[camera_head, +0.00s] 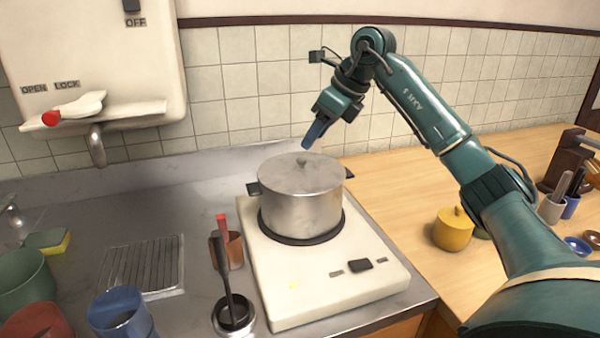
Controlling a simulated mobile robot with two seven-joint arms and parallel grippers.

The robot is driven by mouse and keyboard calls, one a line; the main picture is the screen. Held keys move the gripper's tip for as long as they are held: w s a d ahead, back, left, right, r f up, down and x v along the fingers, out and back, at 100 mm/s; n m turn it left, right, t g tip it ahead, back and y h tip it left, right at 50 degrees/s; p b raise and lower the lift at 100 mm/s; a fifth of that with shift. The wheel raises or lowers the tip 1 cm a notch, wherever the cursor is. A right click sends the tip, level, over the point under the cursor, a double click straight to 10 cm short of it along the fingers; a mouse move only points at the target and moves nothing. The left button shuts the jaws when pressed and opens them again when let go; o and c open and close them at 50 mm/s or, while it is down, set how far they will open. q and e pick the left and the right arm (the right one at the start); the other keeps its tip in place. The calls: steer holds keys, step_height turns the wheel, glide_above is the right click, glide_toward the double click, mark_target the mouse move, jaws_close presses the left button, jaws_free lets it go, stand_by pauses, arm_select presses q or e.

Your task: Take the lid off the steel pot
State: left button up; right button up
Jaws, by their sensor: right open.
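The steel pot (300,213) stands upright on a white stove (335,283) on the counter. Its lid (290,176) rests on top, with a small knob (301,162) at the middle and dark handles on the pot's two sides. My right gripper (309,143) hangs just above and slightly right of the knob, pointing down. It is open, and a gap shows between its blue fingertips and the lid. One finger largely hides the other. My left gripper is not in view.
Left of the stove stand utensil holders (233,318), a blue cup (122,315) and a drain rack (142,267). A wall heater (90,60) hangs upper left. A yellow lidded pot (453,231) sits on the wooden counter at right. The steel counter behind the rack is clear.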

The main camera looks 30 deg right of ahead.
mark_target(302, 157)
steer(key=shift+x, duration=3.1)
steer(key=shift+s, duration=0.15)
steer(key=shift+c, duration=0.5)
jaws_close()
